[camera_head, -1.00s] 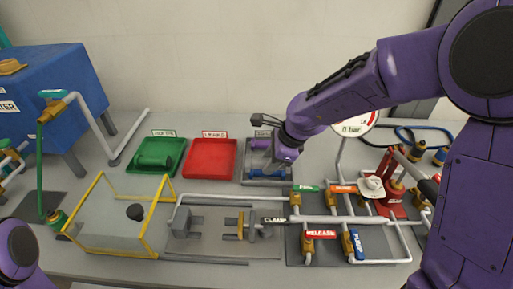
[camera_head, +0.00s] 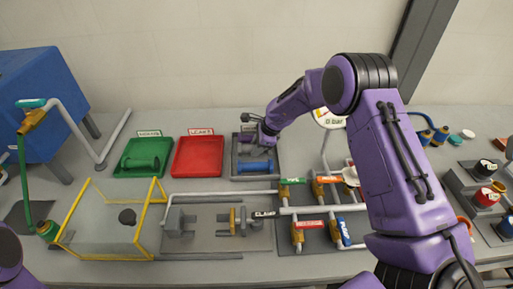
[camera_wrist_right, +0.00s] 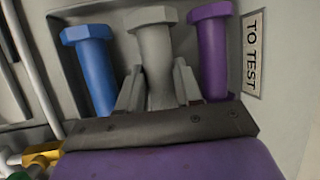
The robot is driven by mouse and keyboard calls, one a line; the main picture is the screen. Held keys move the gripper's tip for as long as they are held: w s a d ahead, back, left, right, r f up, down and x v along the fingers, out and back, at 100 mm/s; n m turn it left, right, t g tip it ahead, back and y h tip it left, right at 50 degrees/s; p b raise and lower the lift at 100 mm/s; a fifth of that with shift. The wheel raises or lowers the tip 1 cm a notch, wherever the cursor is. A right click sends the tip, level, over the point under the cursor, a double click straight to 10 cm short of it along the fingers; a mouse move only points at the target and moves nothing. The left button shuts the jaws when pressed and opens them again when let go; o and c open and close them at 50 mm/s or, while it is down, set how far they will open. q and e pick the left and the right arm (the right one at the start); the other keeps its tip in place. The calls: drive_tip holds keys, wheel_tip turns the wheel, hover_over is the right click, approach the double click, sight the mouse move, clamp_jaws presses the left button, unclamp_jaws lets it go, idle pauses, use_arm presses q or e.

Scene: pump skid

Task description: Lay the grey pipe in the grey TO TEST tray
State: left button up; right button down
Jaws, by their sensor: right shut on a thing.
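The grey pipe (camera_wrist_right: 152,45), with a hexagonal head, is between the fingers of my right gripper (camera_wrist_right: 158,92) in the right wrist view. The gripper is shut on it. The pipe is over or in the grey TO TEST tray (camera_wrist_right: 245,90), between a blue pipe (camera_wrist_right: 93,70) and a purple pipe (camera_wrist_right: 211,55). I cannot tell whether it touches the tray floor. In the head view my right gripper (camera_head: 264,138) is at the back of the tray (camera_head: 234,168), and the blue pipe (camera_head: 255,167) lies at its front. My left gripper is out of view.
A red tray (camera_head: 198,158) is empty, left of the grey one. A green tray (camera_head: 167,148) holds a green pipe (camera_head: 143,163). A valve manifold (camera_head: 310,209) and a clamp fixture (camera_head: 215,228) stand in front. A yellow-framed guard (camera_head: 96,218) is at the front left.

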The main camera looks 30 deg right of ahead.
drive_tip(key=shift+s+f, duration=0.1)
drive_tip(key=shift+f, duration=0.4)
drive_tip(key=shift+w+f, duration=0.3)
drive_tip(key=shift+f, duration=0.05)
drive_tip(key=c, duration=0.8)
unclamp_jaws()
drive_tip(key=shift+s, duration=0.2)
drive_tip(key=shift+o, duration=0.2)
drive_tip(key=shift+r, duration=0.1)
drive_tip(key=b+v, duration=0.1)
drive_tip(key=v, duration=1.1)
